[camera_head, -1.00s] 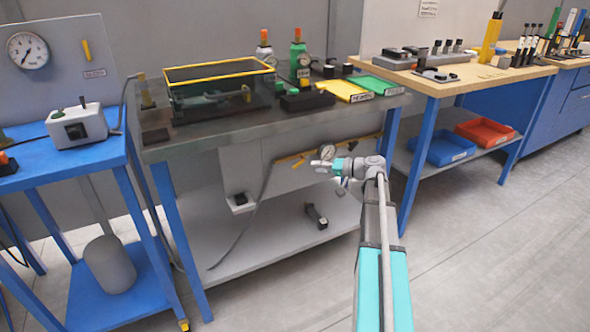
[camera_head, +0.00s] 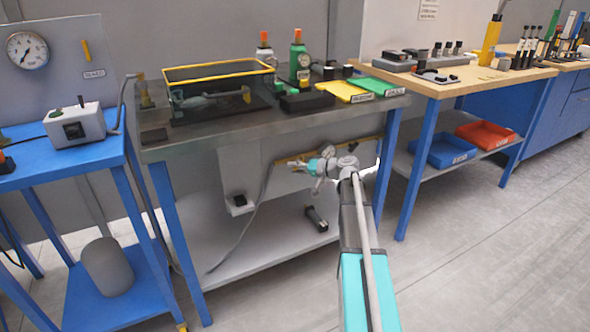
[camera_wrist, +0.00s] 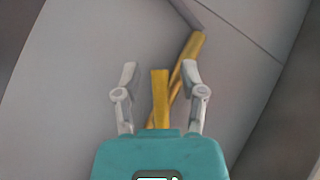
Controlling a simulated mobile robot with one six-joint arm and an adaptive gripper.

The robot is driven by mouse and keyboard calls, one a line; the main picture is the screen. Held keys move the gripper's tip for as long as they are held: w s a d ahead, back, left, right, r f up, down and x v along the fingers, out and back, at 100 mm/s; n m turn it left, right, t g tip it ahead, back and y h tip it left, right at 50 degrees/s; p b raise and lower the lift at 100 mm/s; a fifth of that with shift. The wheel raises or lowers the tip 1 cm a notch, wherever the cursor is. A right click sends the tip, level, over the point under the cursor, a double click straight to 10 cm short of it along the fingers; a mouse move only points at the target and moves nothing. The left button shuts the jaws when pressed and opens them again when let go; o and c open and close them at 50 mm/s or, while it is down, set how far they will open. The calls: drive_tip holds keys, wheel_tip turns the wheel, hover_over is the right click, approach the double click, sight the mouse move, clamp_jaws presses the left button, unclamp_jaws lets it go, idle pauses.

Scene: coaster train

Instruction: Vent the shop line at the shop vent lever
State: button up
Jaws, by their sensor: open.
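In the wrist view, my gripper (camera_wrist: 160,72) is open, with one finger on each side of an upright yellow bar (camera_wrist: 160,98). The bar looks like a lever handle. I cannot tell whether either finger touches it. A yellow pipe (camera_wrist: 194,46) runs slantwise behind it on a grey panel. The bar itself is too small to make out there. Another yellow lever (camera_head: 87,51) is on the left wall panel, far from my gripper.
The workbench top (camera_head: 215,127) is above my arm, and its lower shelf (camera_head: 270,258) is below. A dark hose (camera_head: 262,190) hangs left of my gripper. A blue bench leg (camera_head: 388,165) stands to the right. The floor in front is clear.

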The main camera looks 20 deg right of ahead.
clamp_jaws()
drive_tip(key=shift+p, duration=0.35)
drive_tip(key=shift+d+f+n+g+h+p, duration=0.15)
drive_tip(key=shift+n+g+h+p, duration=0.05)
drive_tip(key=shift+n+h+p, duration=0.3)
drive_tip(key=shift+d+f+n+g+h+p, duration=0.1)
drive_tip(key=shift+d+n+g+h+p, duration=0.1)
drive_tip(key=shift+n+h+p, duration=0.25)
drive_tip(key=shift+d+f+n+g+h+p, duration=0.15)
drive_tip(key=shift+d+f+n+h+p, duration=0.1)
drive_tip(key=shift+n+h+p, duration=0.3)
drive_tip(key=shift+d+f+n+g+h+p, duration=0.2)
drive_tip(key=shift+n+h+p, duration=0.1)
drive_tip(key=shift+h+p, duration=0.3)
drive_tip(key=h, duration=0.1)
drive_tip(key=d+n+h+p, duration=0.1)
drive_tip(key=d+n+h, duration=0.1)
drive_tip(key=h, duration=0.1)
drive_tip(key=shift+f+p, duration=0.3)
drive_tip(key=shift+p, duration=0.05)
drive_tip(key=shift+n+g, duration=0.25)
drive_tip(key=shift+n, duration=0.05)
unclamp_jaws()
drive_tip(key=shift+w+f, duration=0.1)
